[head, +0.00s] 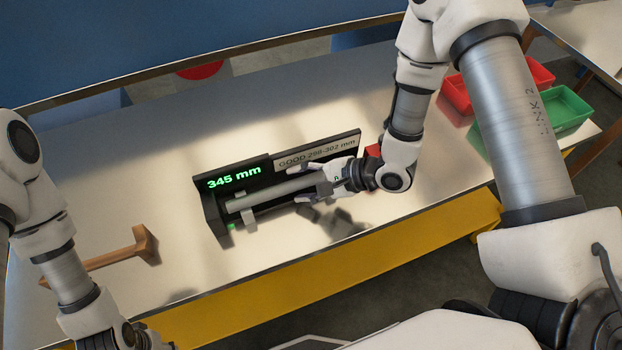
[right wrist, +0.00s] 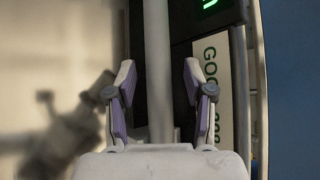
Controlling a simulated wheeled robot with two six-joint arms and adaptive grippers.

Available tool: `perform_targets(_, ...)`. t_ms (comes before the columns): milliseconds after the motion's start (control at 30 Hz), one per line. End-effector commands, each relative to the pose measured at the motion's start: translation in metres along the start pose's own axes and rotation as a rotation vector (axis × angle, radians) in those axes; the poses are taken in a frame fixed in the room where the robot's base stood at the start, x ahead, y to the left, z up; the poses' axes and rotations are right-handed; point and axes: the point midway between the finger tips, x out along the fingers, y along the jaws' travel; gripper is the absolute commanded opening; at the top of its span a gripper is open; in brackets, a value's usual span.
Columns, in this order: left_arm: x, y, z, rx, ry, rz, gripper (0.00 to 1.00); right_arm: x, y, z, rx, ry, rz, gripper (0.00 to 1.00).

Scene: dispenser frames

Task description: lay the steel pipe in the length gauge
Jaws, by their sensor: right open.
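The steel pipe (head: 275,192) lies along the black length gauge (head: 207,203), resting in its cradle. The gauge's display reads 345 mm in green, and a plate beside it reads GOOD 298-302 mm. My right gripper (head: 326,184) is at the pipe's right end, with its fingers spread to either side. In the right wrist view the pipe (right wrist: 157,65) runs between the two open fingertips (right wrist: 157,82), with a gap on each side. The pipe's right end is hidden by the gripper. My left arm enters at the left; its gripper is out of frame.
A T-shaped wooden tool (head: 142,244) lies on the table (head: 130,190) left of the gauge. A red bin (head: 456,94) and a green bin (head: 564,110) stand at the right end. A small red object (head: 373,150) is partly hidden behind my right wrist.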

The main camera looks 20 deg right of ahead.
Motion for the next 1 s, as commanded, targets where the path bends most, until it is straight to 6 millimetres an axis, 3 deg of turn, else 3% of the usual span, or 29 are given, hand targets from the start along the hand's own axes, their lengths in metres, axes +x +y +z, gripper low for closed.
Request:
perform_targets(167, 0.001, 0.000, 0.000, 0.000, 0.000, 0.000, 0.40, -0.022, -0.002, -0.001, 0.006, 0.003, -0.006, 0.53)
perform_targets(600, -0.010, 0.000, 0.000, 0.000, 0.000, 0.000, 0.40, -0.106, -0.004, 0.001, 0.005, 0.002, -0.008, 0.53)
perform_targets(800, -0.014, 0.000, 0.000, 0.000, 0.000, 0.000, 0.40, -0.120, -0.001, 0.001, 0.002, -0.001, -0.003, 0.53)
perform_targets(1000, -0.013, 0.000, 0.000, 0.000, 0.000, 0.000, 0.40, -0.121, 0.000, 0.001, 0.000, -0.001, 0.000, 0.53)
